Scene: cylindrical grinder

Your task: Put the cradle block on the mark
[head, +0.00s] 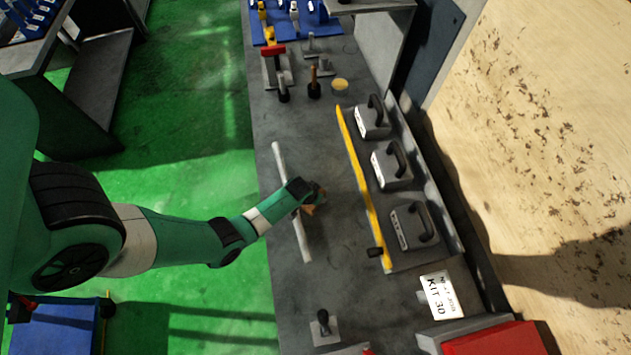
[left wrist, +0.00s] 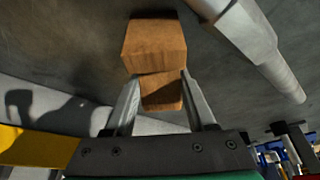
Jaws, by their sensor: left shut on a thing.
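My left gripper (head: 316,196) reaches in from the left over the grey bench (head: 335,245). It is shut on a brown wooden block, which I take as the cradle block (left wrist: 161,92); a bit of it shows beside the fingers in the head view (head: 309,210). In the left wrist view (left wrist: 160,105) the fingers stand on both sides of the block's nearer part. Another brown wooden part (left wrist: 154,46) shows just beyond it; I cannot tell whether it is the same piece. No mark can be made out. My right gripper is not in view.
A long pale stepped shaft (head: 280,165) lies on the bench beneath my left forearm. A tray with several handled blocks (head: 390,165) and a yellow edge (head: 360,185) is to the right. A black-knobbed tool (head: 323,325) stands near the bottom. A KIT 30 sign (head: 440,295) is at lower right.

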